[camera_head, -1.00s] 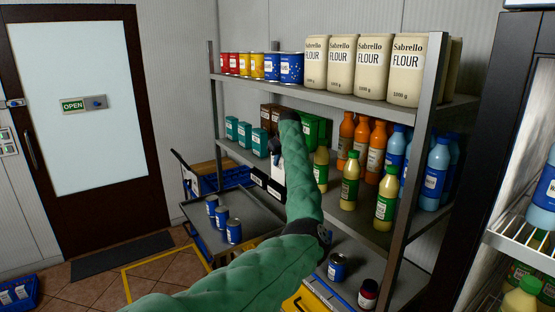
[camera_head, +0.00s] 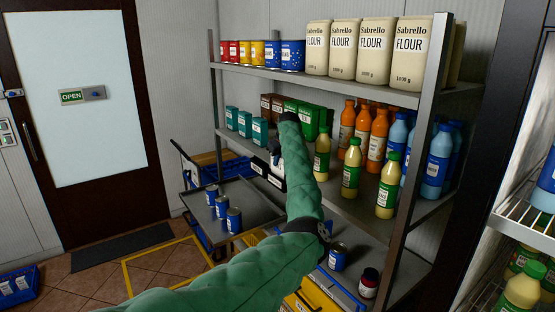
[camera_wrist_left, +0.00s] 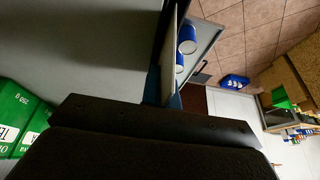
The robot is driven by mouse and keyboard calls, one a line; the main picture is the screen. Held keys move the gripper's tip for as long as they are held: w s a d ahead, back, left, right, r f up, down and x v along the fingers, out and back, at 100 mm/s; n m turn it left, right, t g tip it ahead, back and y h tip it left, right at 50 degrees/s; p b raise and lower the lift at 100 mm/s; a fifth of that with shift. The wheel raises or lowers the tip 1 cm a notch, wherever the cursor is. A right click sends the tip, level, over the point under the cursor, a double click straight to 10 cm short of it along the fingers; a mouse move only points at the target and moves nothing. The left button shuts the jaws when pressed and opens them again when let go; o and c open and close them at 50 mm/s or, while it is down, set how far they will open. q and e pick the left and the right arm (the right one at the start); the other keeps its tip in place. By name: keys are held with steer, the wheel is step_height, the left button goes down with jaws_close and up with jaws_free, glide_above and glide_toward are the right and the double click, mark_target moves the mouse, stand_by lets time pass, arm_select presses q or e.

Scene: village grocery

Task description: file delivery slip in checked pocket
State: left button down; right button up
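My left gripper (camera_head: 275,152) is at the front edge of the middle shelf, beside the label holders, and is partly hidden by my green-sleeved arm. In the left wrist view its dark body (camera_wrist_left: 150,140) fills the bottom, and I cannot see whether its fingers are open or shut. A thin pale sheet-like strip (camera_wrist_left: 171,45) stands nearly edge-on just beyond it; I cannot tell if this is the delivery slip. Dark holders with white labels (camera_head: 257,168) hang on the shelf edge. I cannot make out a checked pocket. My right gripper is not in view.
The metal shelf rack (camera_head: 398,200) holds flour bags (camera_head: 375,50), bottles (camera_head: 350,178), green boxes (camera_head: 307,120) and cans. A trolley tray (camera_head: 258,207) with blue cans (camera_head: 222,206) stands left of my forearm. The floor before the door (camera_head: 85,95) is mostly free.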

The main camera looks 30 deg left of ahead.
arm_select(q)
steer(key=shift+f, duration=0.2)
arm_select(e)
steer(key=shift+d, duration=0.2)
arm_select(q)
steer(key=c, duration=2.1)
jaws_free()
steer(key=o, duration=0.5)
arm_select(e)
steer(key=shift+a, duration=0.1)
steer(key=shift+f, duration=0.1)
